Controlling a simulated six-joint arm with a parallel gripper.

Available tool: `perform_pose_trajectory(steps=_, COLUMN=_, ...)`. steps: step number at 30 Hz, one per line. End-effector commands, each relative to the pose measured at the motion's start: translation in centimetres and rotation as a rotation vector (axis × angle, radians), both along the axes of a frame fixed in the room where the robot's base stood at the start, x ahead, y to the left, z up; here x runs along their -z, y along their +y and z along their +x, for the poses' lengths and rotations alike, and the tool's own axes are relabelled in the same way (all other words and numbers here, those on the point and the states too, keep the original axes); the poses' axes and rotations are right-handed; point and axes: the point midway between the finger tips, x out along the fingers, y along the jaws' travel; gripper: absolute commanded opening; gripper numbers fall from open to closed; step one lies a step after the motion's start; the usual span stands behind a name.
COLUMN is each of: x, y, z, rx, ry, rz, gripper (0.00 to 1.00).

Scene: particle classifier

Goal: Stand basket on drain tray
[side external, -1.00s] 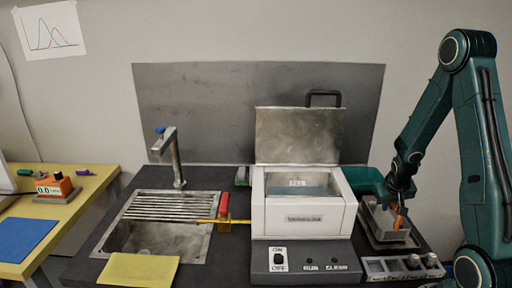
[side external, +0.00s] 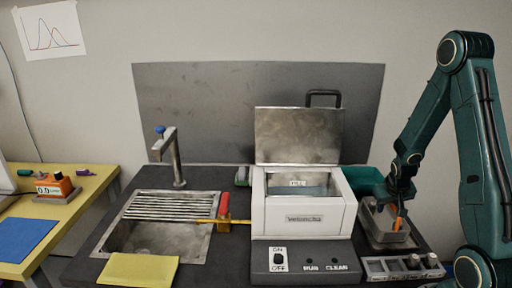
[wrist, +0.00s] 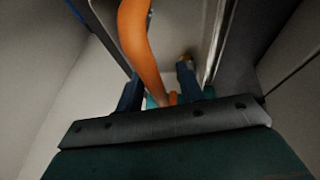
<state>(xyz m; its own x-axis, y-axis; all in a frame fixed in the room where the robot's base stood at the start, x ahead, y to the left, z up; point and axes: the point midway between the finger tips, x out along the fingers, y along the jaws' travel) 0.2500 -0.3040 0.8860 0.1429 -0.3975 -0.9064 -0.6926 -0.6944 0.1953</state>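A grey metal basket-like container (side external: 377,222) with an upright orange handle (side external: 397,224) stands over a shallow metal tray (side external: 409,244) at the right of the bench, which looks like the drain tray. My gripper (side external: 399,200) points down above it, at the top of the handle. In the wrist view, the two dark fingers of my gripper (wrist: 160,88) are apart, with the orange handle (wrist: 136,40) running between them. Gaps seem to show beside the handle. Whether the container's base rests flat on the tray is hidden.
A white bath (side external: 304,219) with its metal lid (side external: 298,136) raised stands left of the container. A green bin (side external: 366,180) is behind, and a knob panel (side external: 402,267) is in front. The sink (side external: 150,238) with a ribbed rack (side external: 168,205) lies further left.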

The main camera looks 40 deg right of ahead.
Motion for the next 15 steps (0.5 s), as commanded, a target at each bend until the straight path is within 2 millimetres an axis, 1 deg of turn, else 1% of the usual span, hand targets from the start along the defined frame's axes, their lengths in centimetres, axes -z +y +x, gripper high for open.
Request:
perform_pose_trajectory(steps=8, x=-0.8, y=0.3, z=-0.1, rx=-0.001, ry=0.0, rz=-0.001, gripper=0.38)
perform_pose_trajectory(steps=15, x=-2.6, y=1.1, z=-0.4, rx=-0.001, ry=-0.002, rz=-0.002, gripper=0.38)
